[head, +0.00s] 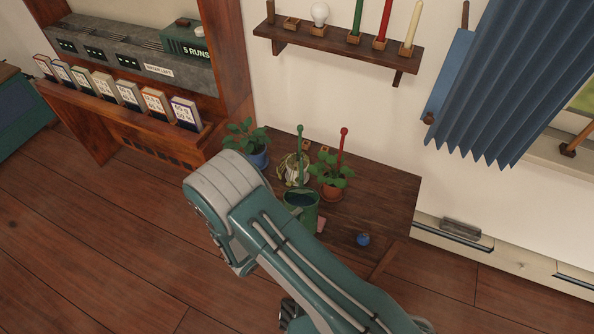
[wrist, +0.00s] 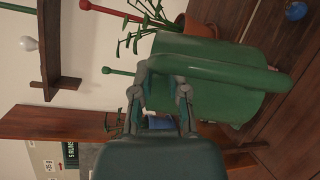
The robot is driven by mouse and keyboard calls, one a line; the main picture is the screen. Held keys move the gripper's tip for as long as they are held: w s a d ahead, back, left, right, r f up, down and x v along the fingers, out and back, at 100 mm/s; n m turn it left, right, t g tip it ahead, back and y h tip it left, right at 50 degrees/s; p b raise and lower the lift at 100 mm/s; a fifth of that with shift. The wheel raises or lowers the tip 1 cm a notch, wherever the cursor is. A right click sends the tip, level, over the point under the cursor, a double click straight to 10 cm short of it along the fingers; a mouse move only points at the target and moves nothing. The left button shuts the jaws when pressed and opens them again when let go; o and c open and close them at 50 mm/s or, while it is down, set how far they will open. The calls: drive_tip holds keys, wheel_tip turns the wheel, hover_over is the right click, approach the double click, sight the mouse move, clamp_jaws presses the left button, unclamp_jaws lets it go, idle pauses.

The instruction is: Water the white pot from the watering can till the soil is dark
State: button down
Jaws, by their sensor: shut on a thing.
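The white pot (head: 297,175) stands on the low brown table among other plants, with a pale, drooping plant in it. Its soil is too small and covered to judge. The green watering can (head: 302,212) is just in front of the white pot, partly hidden by my arm. It fills the middle of the wrist view (wrist: 207,88). My gripper (wrist: 165,72) is shut on the can's handle. My arm hides the gripper in the head view. I cannot tell whether the can touches the table.
A terracotta pot (head: 332,192) stands right of the white pot, a blue pot (head: 259,157) left. Green (head: 300,150) and red (head: 343,145) knobbed sticks rise behind. A blue ball (head: 363,240) lies at the table's front right.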

drive_tip(key=shift+w+r, duration=0.15)
drive_tip(key=shift+r, duration=0.5)
drive_tip(key=shift+f, duration=0.1)
idle(1.3)
drive_tip(key=shift+s+f+m+t+h, duration=0.1)
drive_tip(key=shift+f+m+t+h, duration=0.35)
drive_tip(key=shift+f, duration=1.4)
drive_tip(key=shift+s+f+m+t+h, duration=0.1)
drive_tip(key=shift+f+m+t+h, duration=0.4)
drive_tip(key=shift+f, duration=1.4)
drive_tip(key=shift+s+f+m+t+h, duration=0.15)
drive_tip(key=shift+f+m+t, duration=0.35)
drive_tip(key=shift+f, duration=1.35)
drive_tip(key=shift+r, duration=2.55)
